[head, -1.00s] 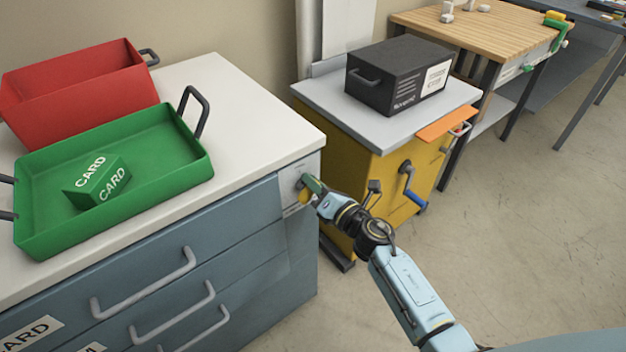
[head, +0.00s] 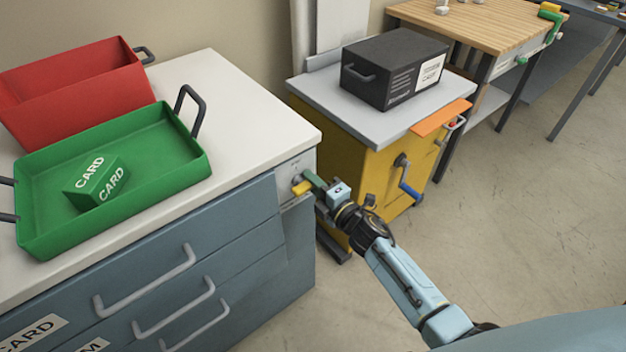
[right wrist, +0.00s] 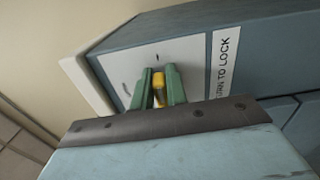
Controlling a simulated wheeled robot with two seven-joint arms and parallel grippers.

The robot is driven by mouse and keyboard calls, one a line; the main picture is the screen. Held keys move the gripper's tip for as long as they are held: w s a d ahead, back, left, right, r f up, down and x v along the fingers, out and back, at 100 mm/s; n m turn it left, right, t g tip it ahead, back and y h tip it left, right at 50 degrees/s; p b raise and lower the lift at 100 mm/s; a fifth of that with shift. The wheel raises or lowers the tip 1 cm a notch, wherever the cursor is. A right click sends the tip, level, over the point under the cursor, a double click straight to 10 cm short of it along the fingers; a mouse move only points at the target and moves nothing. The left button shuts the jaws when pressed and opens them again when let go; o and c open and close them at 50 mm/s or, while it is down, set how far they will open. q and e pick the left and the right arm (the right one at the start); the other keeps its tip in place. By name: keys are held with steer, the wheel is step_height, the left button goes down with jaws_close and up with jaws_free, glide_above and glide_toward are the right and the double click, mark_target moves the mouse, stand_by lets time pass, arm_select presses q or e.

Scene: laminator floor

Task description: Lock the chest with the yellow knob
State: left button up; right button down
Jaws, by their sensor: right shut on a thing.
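The blue-grey drawer chest (head: 225,262) with a white top stands at the left in the head view. Its yellow knob (head: 301,188) sits on a pale plate at the top right of the drawer front. My right gripper (head: 309,184) has its green fingers at the knob. In the right wrist view, the fingers of the right gripper (right wrist: 159,85) are shut on the yellow knob (right wrist: 158,80), one on each side. My left gripper is not in view.
A green tray (head: 180,175) with a green card box (head: 97,183) and a red bin (head: 75,100) stand on the chest. A yellow cabinet (head: 345,165) with a blue-handled crank (head: 408,188) and a black box (head: 395,68) stands behind my right arm. Floor at right is clear.

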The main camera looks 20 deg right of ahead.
mark_target(314, 188)
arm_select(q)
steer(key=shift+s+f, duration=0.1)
arm_select(e)
steer(key=shift+s+a+f, duration=0.2)
steer(key=shift+a+f, duration=0.1)
steer(key=shift+a, duration=0.1)
steer(key=c, duration=1.5)
jaws_free()
steer(key=shift+r, duration=0.1)
steer(key=shift+o, duration=0.5)
steer(key=shift+r, duration=0.1)
steer(key=shift+d, duration=0.1)
